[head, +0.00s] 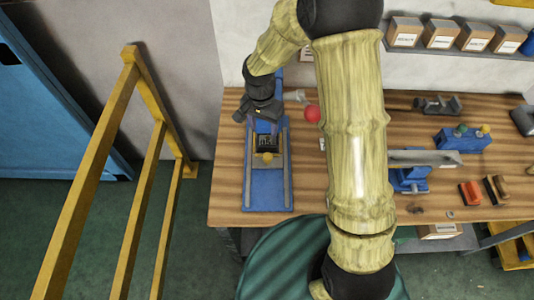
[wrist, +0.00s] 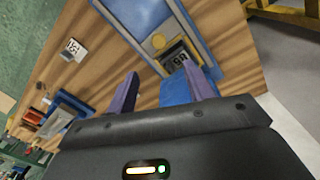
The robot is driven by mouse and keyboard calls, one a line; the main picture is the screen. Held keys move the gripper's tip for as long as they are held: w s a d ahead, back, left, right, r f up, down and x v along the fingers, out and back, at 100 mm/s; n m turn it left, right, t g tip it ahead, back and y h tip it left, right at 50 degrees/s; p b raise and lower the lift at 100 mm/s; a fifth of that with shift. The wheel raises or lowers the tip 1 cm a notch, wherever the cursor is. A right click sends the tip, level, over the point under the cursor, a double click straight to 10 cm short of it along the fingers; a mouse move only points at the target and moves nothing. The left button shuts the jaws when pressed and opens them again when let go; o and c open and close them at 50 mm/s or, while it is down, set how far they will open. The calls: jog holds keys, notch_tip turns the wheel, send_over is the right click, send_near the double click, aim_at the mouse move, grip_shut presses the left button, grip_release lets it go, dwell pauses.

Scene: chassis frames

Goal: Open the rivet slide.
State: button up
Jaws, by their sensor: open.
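The rivet slide (head: 268,192) is a long blue base with side rails, lying on the left end of the wooden bench. My gripper (head: 263,128) is over the back part of the slide, behind the knob. In the wrist view my gripper (wrist: 163,88) has its purple fingers apart, with nothing held between them. Whether the fingers touch the block I cannot tell.
A red ball-ended lever (head: 312,113) stands right of the slide. Further right on the bench (head: 228,180) are a blue vise-like tool (head: 409,178), a blue block with knobs (head: 463,140) and a red block (head: 470,193). A yellow railing (head: 133,205) stands to the left.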

aim_at(268, 156)
jog(key=f+p, duration=0.1)
jog(key=f, duration=0.4)
jog(key=f+p, duration=0.1)
jog(key=f, duration=0.4)
jog(key=d+f+p, duration=0.1)
jog(key=f+p, duration=0.1)
jog(key=f, duration=0.4)
grip_shut()
jog(key=shift+d+r, duration=0.1)
